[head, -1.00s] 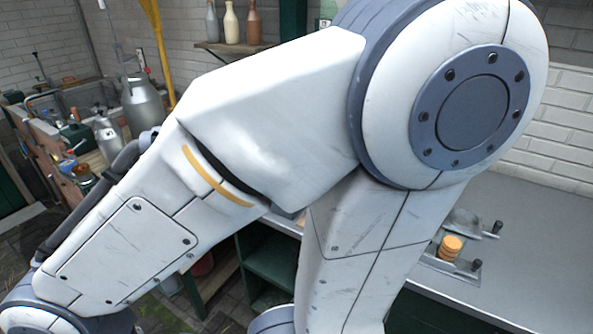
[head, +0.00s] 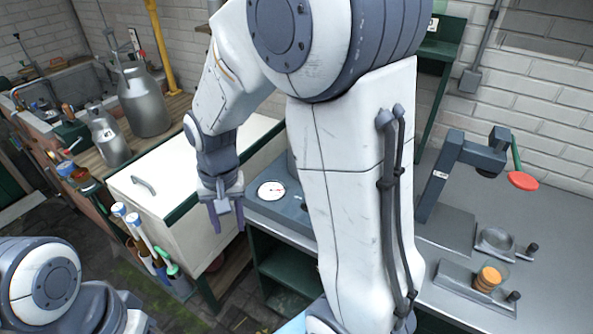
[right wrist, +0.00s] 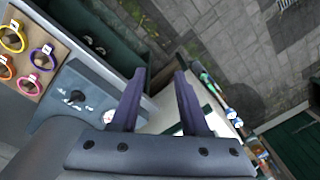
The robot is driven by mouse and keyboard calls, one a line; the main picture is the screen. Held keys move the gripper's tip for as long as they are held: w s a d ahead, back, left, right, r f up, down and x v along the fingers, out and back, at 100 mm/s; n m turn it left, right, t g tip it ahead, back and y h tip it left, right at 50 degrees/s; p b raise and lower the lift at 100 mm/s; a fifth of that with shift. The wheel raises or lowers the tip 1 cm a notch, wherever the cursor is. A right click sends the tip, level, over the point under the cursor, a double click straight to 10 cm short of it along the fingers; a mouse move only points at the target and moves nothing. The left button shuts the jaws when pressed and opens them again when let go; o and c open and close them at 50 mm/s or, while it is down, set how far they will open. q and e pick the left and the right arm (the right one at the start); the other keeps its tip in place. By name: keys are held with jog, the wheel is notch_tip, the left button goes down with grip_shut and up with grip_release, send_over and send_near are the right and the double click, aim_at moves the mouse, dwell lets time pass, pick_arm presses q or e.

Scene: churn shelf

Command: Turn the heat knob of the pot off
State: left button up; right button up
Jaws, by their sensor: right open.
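My right gripper (head: 226,216) is open and empty, pointing down in the head view, beside a grey unit (head: 258,207) with a round white dial (head: 271,190). My right arm hides much of this unit, and I cannot tell whether it is the pot. In the right wrist view, my two purple fingers (right wrist: 160,75) are apart. To their left a small dark knob (right wrist: 77,97) sits on a grey-blue panel (right wrist: 100,100). The knob is apart from the fingers, and its setting is too small to read. My left gripper is out of view.
A white chest (head: 165,185) stands left of the gripper. Metal milk cans (head: 143,100) stand behind it. In the wrist view, coloured rings (right wrist: 42,57) hang on a board.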

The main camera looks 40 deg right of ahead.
jog(key=w+d+f+m+p, duration=0.1)
jog(key=w+d+m+p, duration=0.15)
jog(key=d+m, duration=0.75)
jog(key=w+d+f+m+p, duration=0.1)
jog(key=w+d+m+p, duration=0.2)
jog(key=d, duration=1.2)
jog(key=f+p, duration=0.1)
jog(key=f, duration=0.2)
jog(key=f+p, duration=0.1)
jog(key=f, duration=0.2)
jog(key=s+f+p, duration=0.1)
jog(key=f+p, duration=0.1)
jog(key=f, duration=0.2)
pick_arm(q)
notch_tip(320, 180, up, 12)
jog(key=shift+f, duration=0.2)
pick_arm(e)
grip_shut()
